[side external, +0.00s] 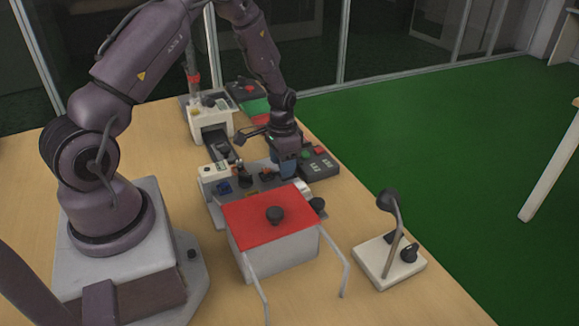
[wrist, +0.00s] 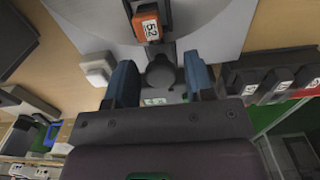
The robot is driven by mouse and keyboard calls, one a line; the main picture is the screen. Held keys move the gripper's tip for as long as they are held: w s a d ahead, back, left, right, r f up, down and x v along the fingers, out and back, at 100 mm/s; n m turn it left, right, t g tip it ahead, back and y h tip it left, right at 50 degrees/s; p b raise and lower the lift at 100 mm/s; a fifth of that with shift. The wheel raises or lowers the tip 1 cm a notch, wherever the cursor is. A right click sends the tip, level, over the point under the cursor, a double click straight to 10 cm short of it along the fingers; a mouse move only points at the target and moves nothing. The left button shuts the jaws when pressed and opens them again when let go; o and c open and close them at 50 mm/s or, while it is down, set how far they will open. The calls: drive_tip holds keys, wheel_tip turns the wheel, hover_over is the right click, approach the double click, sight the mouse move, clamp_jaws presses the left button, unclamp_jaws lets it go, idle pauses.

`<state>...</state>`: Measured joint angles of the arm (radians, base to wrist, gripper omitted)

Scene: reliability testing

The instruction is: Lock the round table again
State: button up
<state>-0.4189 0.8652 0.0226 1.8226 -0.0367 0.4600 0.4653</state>
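The round table shows in the wrist view as a large pale grey disc (wrist: 205,22). An orange block (wrist: 151,22) marked 52 sits in a dark holder at its near edge. A dark rounded knob or lever (wrist: 160,73) is just below that holder. My gripper (wrist: 160,80) has its two blue fingers apart, one on each side of the dark knob, with visible gaps. In the side view my gripper (side external: 285,172) points down over the grey station behind the red-topped box; its fingertips and most of the disc are hidden there. I cannot tell the lock's state.
A box with a red top (side external: 262,222) and black knob stands in front of my gripper. A button panel (side external: 319,162) is to the right. A white base with a bent dark stalk (side external: 390,262) stands at the front right. A white machine (side external: 207,115) is behind.

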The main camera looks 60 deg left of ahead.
drive_tip(key=shift+w, duration=0.1)
drive_tip(key=shift+r, duration=2.55)
drive_tip(key=shift+s+d+f+n+g, duration=0.15)
drive_tip(key=shift+s+d+n+g, duration=0.1)
drive_tip(key=shift+s, duration=0.25)
drive_tip(key=shift+s+d+f+n+g, duration=0.15)
drive_tip(key=shift+s+d+n, duration=0.1)
drive_tip(key=shift+s, duration=0.2)
drive_tip(key=shift+s+d+r+n+h, duration=0.15)
drive_tip(key=shift+s+d+r, duration=0.15)
drive_tip(key=shift+r, duration=0.2)
drive_tip(key=shift+s+d+r+n+h, duration=0.15)
drive_tip(key=shift+s+r, duration=0.2)
drive_tip(key=shift+r, duration=0.1)
drive_tip(key=s+d+r+t, duration=0.2)
drive_tip(key=s+d+r, duration=0.2)
drive_tip(key=r, duration=0.4)
drive_tip(key=s+d+r+m+t, duration=0.1)
drive_tip(key=s+d+r+t, duration=0.1)
drive_tip(key=s+d+r, duration=0.3)
drive_tip(key=s+d+r+t, duration=0.2)
drive_tip(key=s+d+r, duration=0.2)
drive_tip(key=r, duration=0.8)
drive_tip(key=shift+s+d+m, duration=0.3)
drive_tip(key=shift+s+d, duration=0.05)
drive_tip(key=shift+d, duration=0.7)
